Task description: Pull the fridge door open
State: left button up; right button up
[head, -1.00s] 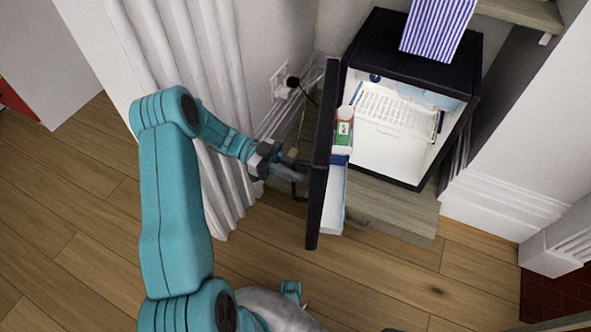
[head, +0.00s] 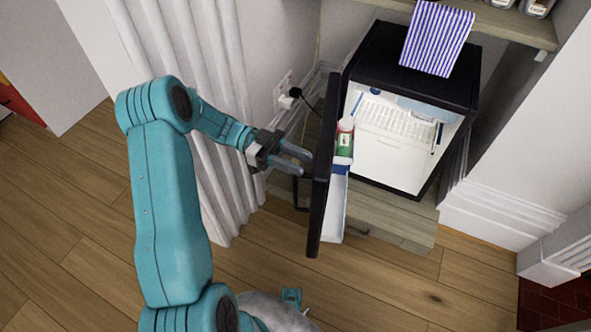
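The small black fridge (head: 462,78) stands at the back right with its white interior showing. Its door (head: 320,205) stands wide open, swung out to the left, nearly edge-on to me. A carton or bottle with a green label (head: 345,138) sits in the door's inner shelf. The dark door handle (head: 299,194) is on the outer, left face of the door. My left gripper (head: 303,162) is beside that face, above the handle in the picture. Its two fingers are apart with nothing between them.
A striped cloth (head: 437,38) hangs over the fridge top. A wooden shelf (head: 500,22) is above. A white curtain (head: 190,120) and a plugged-in cord (head: 290,98) are left of the door. The wooden floor (head: 390,285) in front is clear.

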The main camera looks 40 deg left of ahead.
pick_arm(q)
notch_tip(320, 180, up, 11)
jog(key=p, duration=0.2)
jog(key=shift+r+p, duration=0.2)
jog(key=shift+p, duration=0.2)
